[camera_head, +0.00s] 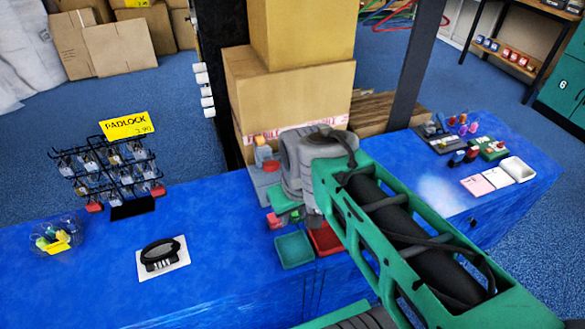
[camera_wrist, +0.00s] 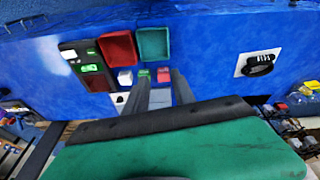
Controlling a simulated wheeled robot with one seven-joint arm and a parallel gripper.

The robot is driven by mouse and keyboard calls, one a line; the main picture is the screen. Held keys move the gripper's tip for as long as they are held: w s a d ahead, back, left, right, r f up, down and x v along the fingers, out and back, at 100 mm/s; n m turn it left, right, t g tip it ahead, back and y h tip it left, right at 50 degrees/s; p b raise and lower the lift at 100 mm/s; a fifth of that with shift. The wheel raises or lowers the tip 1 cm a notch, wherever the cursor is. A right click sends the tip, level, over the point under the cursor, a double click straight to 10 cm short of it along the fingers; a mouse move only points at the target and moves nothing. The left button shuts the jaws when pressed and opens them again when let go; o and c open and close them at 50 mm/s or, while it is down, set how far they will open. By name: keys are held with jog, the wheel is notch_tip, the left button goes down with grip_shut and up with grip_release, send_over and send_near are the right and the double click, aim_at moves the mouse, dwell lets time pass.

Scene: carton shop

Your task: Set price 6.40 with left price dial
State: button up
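A black device with a row of small white marks (camera_head: 161,256) lies on a white card on the blue counter, left of the trays; it looks like a number dial, but its figures are too small to read. It also shows at the right of the wrist view (camera_wrist: 260,64). My gripper (camera_wrist: 161,77) has its two dark fingers apart with nothing clearly held, over small green and red blocks (camera_wrist: 163,75). It is well away from the black device. In the head view my arm hides much of the gripper. I cannot tell for certain which thing is the left price dial.
A green tray (camera_head: 294,250) and a red tray (camera_head: 321,238) sit beside my gripper. A padlock rack (camera_head: 108,172) with a yellow 3.90 sign and a clear bowl (camera_head: 55,236) stand at left. Tall cartons (camera_head: 290,95) rise behind. The counter between card and trays is clear.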

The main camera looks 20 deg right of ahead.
jog(key=w+d+f+n+g, duration=0.1)
jog(key=w+d+n, duration=0.15)
jog(key=w, duration=0.35)
jog(key=w+d+f+n+p, duration=0.1)
jog(key=w+d+n, duration=0.1)
jog(key=w+n, duration=0.35)
jog(key=w+d+f+n+g, duration=0.1)
jog(key=w+d+n, duration=0.1)
jog(key=w, duration=0.5)
jog(key=w+d+f+n, duration=0.1)
jog(key=w+f+n, duration=0.1)
jog(key=f, duration=0.1)
jog(key=w+d+f+n, duration=0.2)
jog(key=w, duration=0.1)
jog(key=w+d+f+n+g, duration=0.1)
jog(key=w+f+n, duration=0.1)
jog(key=f, duration=0.1)
jog(key=shift+w+d+f+p, duration=0.15)
jog(key=shift+d+f+p, duration=0.15)
jog(key=shift+d+p, duration=0.1)
notch_tip(320, 180, down, 8)
jog(key=shift+r+p, duration=0.1)
jog(key=shift+p, duration=0.45)
grip_shut()
